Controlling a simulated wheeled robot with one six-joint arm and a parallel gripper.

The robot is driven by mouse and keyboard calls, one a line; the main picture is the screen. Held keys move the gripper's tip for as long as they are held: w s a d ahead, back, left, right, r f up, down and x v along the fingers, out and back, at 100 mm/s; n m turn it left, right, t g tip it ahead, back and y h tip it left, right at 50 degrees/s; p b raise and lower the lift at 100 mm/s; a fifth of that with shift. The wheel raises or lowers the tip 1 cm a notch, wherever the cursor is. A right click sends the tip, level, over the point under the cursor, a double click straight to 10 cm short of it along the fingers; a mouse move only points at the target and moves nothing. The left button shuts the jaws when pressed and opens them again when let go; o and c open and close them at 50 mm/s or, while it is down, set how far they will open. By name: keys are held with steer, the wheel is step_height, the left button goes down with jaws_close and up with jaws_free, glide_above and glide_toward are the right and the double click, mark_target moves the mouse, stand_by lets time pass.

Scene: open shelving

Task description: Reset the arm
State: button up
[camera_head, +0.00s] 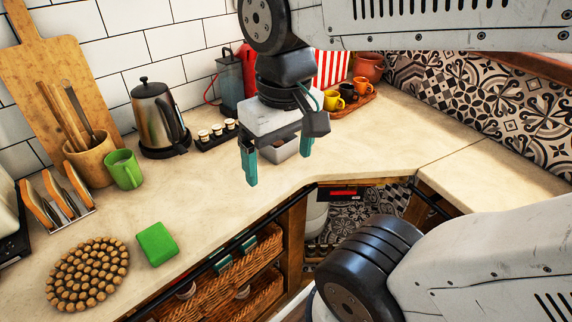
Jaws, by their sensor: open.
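My gripper (269,160) hangs above the countertop (208,202) near the inner corner, pointing down. Its two teal fingers are spread apart, and nothing is between their tips. Behind the fingers, a small whitish container (284,151) shows partly; the gripper hides the rest. My arm reaches in from the upper right, and another grey-white arm link fills the lower right.
A kettle (158,118), green mug (124,170), green block (157,244) and round cork trivet (88,274) stand on the left counter. Mugs on a wooden tray (357,101) are behind right. Wicker baskets (215,288) sit below. The right counter (490,172) is clear.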

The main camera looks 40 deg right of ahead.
steer(key=shift+s+a+f+n, duration=0.2)
steer(key=shift+s+f+n, duration=0.1)
steer(key=shift+s+f, duration=0.45)
